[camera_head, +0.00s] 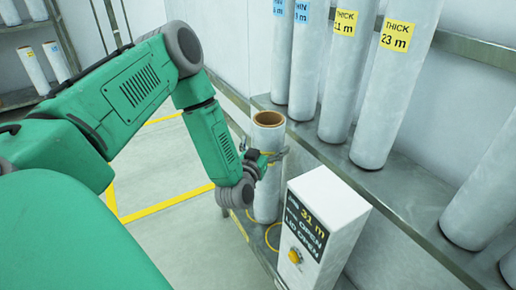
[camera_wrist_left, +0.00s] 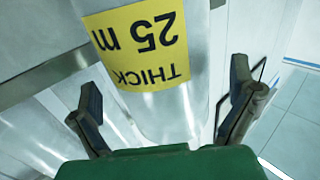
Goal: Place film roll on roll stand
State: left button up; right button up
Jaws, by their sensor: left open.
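A white film roll with a brown core (camera_head: 268,119) stands upright in the middle of the head view, behind a white box. My left gripper (camera_head: 268,160) is open at the roll's upper half, with its fingers around or beside it. In the left wrist view a clear-wrapped film roll (camera_wrist_left: 165,120) with a yellow label reading "THICK 25 m" upside down lies between the open fingers (camera_wrist_left: 165,92). I see gaps between the fingers and the roll. My right gripper is not in view.
The white box (camera_head: 325,220) shows "31 m", "OPEN" and "LID OPEN" and has a yellow button. Several labelled rolls (camera_head: 398,80) stand on a grey metal shelf (camera_head: 400,190) at right. More rolls are at upper left. Yellow lines (camera_head: 165,203) mark the open floor.

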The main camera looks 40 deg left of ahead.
pick_arm(q)
jog(key=p+v, duration=0.2)
jog(key=v, duration=0.6)
jog(key=shift+s+d, duration=0.2)
jog(key=shift+s, duration=0.3)
jog(key=shift+a, duration=0.1)
